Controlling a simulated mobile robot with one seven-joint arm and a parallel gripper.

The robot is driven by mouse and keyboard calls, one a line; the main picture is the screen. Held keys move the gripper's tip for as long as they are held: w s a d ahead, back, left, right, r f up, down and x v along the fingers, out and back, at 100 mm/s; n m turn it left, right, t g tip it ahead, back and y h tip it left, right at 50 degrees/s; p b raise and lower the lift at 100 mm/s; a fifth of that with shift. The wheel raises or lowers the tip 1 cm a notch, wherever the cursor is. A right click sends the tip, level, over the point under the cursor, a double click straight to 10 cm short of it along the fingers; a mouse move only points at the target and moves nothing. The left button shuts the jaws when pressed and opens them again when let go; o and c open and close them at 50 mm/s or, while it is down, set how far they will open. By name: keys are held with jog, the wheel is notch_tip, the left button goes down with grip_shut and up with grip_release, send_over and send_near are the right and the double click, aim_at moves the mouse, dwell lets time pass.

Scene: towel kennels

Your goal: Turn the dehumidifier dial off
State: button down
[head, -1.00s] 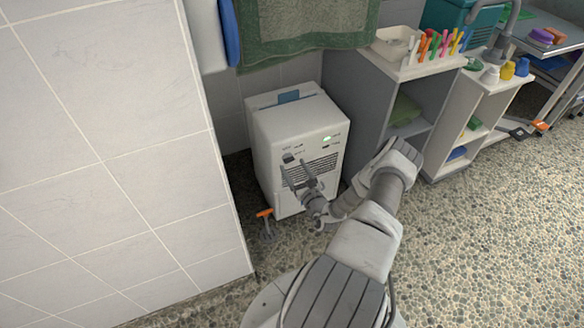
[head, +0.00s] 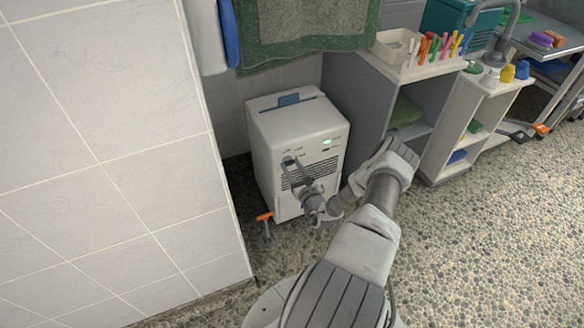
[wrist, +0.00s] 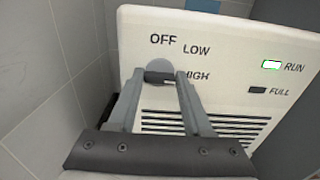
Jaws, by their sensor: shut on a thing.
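The white dehumidifier (head: 275,125) stands on the floor against the tiled wall. In the wrist view its panel (wrist: 225,45) shows OFF, LOW and HIGH around a grey round dial (wrist: 157,65) with a dark bar grip (wrist: 160,78). The bar lies roughly level, its right end towards HIGH. The RUN lamp (wrist: 271,65) is lit green; the FULL lamp (wrist: 257,90) is dark. My gripper (wrist: 161,77) is shut on the dial's bar, one finger on each side. In the head view my gripper (head: 297,162) covers most of the dial.
A tiled wall (head: 110,150) stands close on the left. A grey shelf unit (head: 350,100) stands just right of the dehumidifier. An orange-handled tool (head: 265,217) is by its lower left corner. A green towel (head: 300,35) hangs above. Pebbled floor (head: 480,230) is clear on the right.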

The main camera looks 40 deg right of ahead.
jog(key=shift+n, duration=0.3)
jog(key=n+p, duration=0.2)
jog(key=shift+a+r+n, duration=0.1)
jog(key=shift+n, duration=0.2)
jog(key=n+p, duration=0.2)
jog(key=n, duration=0.3)
jog(key=n+p, duration=0.1)
jog(key=n, duration=0.4)
jog(key=shift+f+p, duration=0.2)
jog(key=shift+p, duration=0.2)
jog(key=shift+f+n+p, duration=0.1)
jog(key=shift+n+p, duration=0.45)
jog(key=shift+n, duration=1.75)
jog(key=shift+c, duration=1.6)
grip_release()
jog(key=shift+s+a, duration=0.1)
